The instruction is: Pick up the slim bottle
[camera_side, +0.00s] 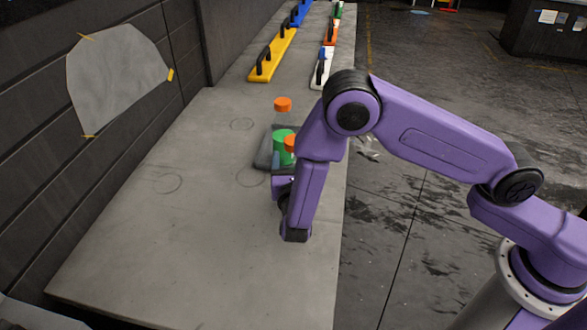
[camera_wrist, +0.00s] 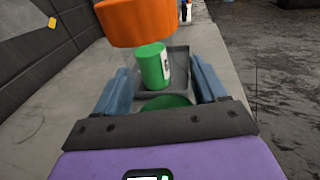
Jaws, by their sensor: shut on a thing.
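My gripper (camera_side: 284,168) is low over the bench, with its blue fingers on either side of a bottle. In the wrist view my gripper (camera_wrist: 163,88) is shut on this bottle, whose orange cap (camera_wrist: 140,22) looms close to the camera. Some green (camera_wrist: 166,102) of the bottle shows between the fingers. Its orange cap (camera_side: 291,142) shows beside my arm in the side view; most of its body is hidden there. Just beyond stands a green cylinder (camera_side: 281,146) with a white label, also visible in the wrist view (camera_wrist: 152,66). I cannot tell whether the held bottle touches the tray.
A dark grey tray (camera_side: 264,155) lies under and beyond the green cylinder. The bench (camera_side: 170,240) is clear at the near left.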

